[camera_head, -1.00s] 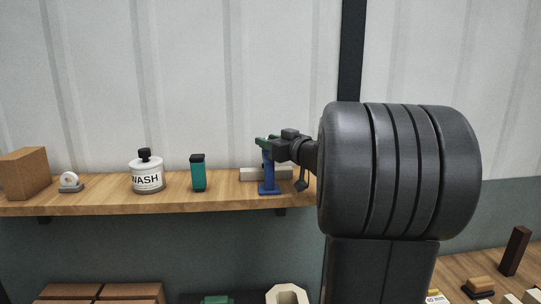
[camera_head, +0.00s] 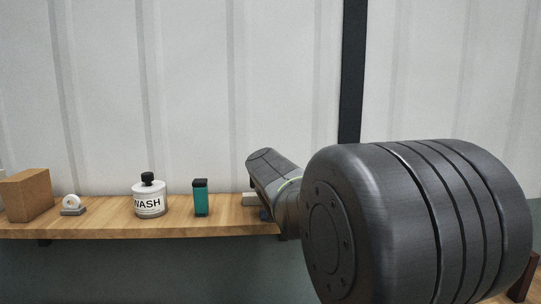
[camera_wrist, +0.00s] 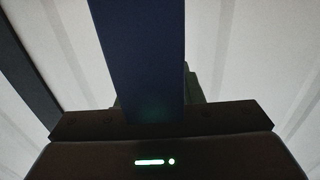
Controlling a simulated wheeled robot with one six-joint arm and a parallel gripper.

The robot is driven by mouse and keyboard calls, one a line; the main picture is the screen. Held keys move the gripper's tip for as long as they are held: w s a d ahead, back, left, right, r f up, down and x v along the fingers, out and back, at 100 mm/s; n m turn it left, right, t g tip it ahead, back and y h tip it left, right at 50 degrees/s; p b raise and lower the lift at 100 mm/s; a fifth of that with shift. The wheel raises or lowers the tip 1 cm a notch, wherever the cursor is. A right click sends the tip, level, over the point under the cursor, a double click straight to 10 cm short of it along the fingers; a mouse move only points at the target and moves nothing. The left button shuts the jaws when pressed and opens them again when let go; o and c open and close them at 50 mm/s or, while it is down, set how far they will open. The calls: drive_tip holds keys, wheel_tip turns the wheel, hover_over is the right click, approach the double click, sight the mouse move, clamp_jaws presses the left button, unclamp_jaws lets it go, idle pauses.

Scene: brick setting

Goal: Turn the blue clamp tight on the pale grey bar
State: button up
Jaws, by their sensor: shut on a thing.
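The blue clamp (camera_wrist: 138,60) fills the middle of the wrist view as a dark blue upright length. My gripper (camera_wrist: 155,122) is shut on it. In the head view only a small blue piece of the clamp (camera_head: 264,215) shows low beside my arm. The end of the pale grey bar (camera_head: 249,199) shows on the shelf just left of my arm. My arm hides the rest of the bar, most of the clamp and my gripper in the head view. How tightly the clamp sits on the bar cannot be seen.
On the wooden shelf (camera_head: 105,218) stand a teal bottle with a black cap (camera_head: 200,199), a white WASH bottle (camera_head: 149,198), a small white-and-grey roller-like piece (camera_head: 72,205) and a brown block (camera_head: 28,194). The ribbed wall (camera_head: 220,90) rises behind.

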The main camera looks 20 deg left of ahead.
drive_tip(key=shift+a+r+m+t+h+p, duration=0.15)
drive_tip(key=shift+m+t+h+p, duration=0.35)
drive_tip(key=shift+m+h+p, duration=0.75)
drive_tip(key=shift+n+p, duration=0.25)
drive_tip(key=shift+p, duration=0.55)
drive_tip(key=shift+f+h+p, duration=0.25)
drive_tip(key=shift+h+p, duration=0.05)
drive_tip(key=shift+h, duration=0.15)
drive_tip(key=o, duration=1)
drive_tip(key=shift+c, duration=0.2)
drive_tip(key=shift+s, duration=0.1)
drive_tip(key=v, duration=1.3)
drive_tip(key=shift+s+b, duration=0.35)
drive_tip(key=shift+b, duration=0.05)
